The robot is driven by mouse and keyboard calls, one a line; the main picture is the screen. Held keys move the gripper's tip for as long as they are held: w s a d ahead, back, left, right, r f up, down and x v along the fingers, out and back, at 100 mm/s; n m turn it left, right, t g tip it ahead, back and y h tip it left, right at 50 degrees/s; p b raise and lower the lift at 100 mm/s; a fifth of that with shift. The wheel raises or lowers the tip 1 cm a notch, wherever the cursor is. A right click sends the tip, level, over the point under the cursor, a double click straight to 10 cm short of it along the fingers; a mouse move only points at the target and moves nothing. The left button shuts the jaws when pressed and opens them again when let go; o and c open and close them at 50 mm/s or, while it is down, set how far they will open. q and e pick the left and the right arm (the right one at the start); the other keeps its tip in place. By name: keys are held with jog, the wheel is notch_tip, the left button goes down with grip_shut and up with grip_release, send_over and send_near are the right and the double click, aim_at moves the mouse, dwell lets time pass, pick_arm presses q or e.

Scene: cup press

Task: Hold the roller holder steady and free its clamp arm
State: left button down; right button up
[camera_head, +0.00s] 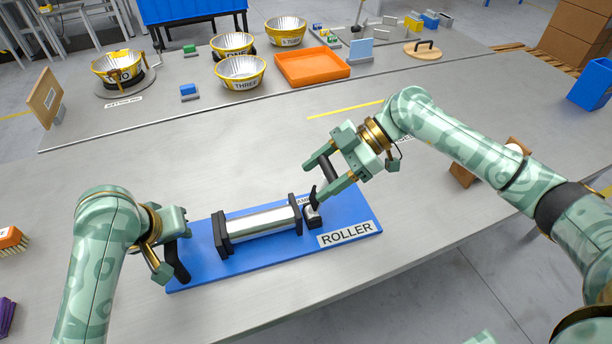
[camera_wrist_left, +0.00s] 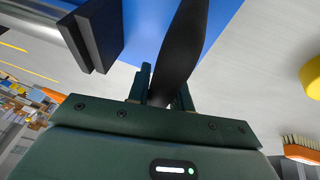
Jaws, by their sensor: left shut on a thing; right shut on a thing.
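The roller holder is a blue base (camera_head: 275,258) with a "ROLLER" label, lying on the grey table. A silver roller (camera_head: 258,222) lies between two black end blocks on it. My left gripper (camera_head: 176,252) is shut on the black handle (camera_head: 181,268) at the base's left end; the handle also shows between the fingers in the left wrist view (camera_wrist_left: 182,50). The black clamp arm (camera_head: 314,195) stands by the roller's right end. My right gripper (camera_head: 316,182) is shut on its dark bar (camera_head: 325,166); the exact contact is partly hidden by the fingers.
Metal bowls (camera_head: 240,72), an orange tray (camera_head: 312,67) and small blocks stand on the table behind. A brown block (camera_head: 463,174) lies at the right. An orange brush (camera_head: 12,240) is at the left edge. The table before and behind the base is mostly clear.

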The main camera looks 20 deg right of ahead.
jog(key=d+f, duration=0.2)
jog(key=d, duration=0.4)
jog(key=shift+f, duration=0.3)
jog(key=shift+s, duration=0.1)
jog(key=shift+a, duration=0.1)
dwell(1.0)
jog(key=o, duration=1.4)
jog(key=shift+a, duration=0.1)
